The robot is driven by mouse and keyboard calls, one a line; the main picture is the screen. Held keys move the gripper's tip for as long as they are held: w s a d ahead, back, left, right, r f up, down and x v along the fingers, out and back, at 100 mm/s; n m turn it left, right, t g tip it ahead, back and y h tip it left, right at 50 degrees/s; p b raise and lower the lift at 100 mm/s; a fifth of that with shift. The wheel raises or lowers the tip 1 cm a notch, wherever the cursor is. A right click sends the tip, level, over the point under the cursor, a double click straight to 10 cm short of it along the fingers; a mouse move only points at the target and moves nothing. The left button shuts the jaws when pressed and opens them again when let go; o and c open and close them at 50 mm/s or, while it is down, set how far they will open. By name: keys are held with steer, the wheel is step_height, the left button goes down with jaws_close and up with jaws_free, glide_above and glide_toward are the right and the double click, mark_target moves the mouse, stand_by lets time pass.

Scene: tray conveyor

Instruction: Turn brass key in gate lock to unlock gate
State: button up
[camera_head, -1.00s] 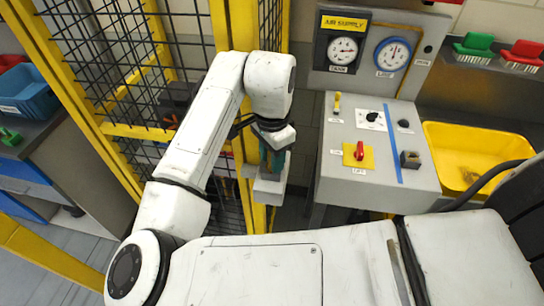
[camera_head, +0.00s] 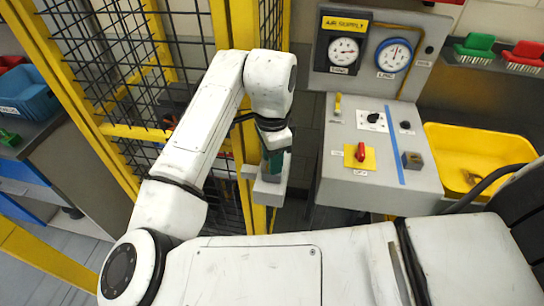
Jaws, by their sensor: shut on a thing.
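My gripper (camera_head: 273,165) points down at the front of the gate post, with teal parts showing just below my wrist. It is shut, right at the pale grey gate lock box (camera_head: 268,190) on the yellow post. The brass key cannot be seen; my gripper and wrist cover the place where it meets the lock, so its turn angle cannot be told. The mesh gate (camera_head: 125,50) with its yellow frame stands at the left and behind my arm, and looks closed.
A grey control console (camera_head: 340,185) with a red switch stands close right of the lock. Air gauges (camera_head: 343,52) are above it. A yellow bin (camera_head: 470,150) is farther right. A blue bin (camera_head: 28,92) sits on a bench at far left.

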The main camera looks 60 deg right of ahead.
steer(key=shift+m+b, duration=0.35)
steer(key=shift+m, duration=1.15)
steer(key=shift+m+b, duration=0.7)
steer(key=shift+m, duration=0.8)
steer(key=o, duration=1.2)
steer(key=shift+r, duration=0.1)
steer(key=shift+r, duration=0.1)
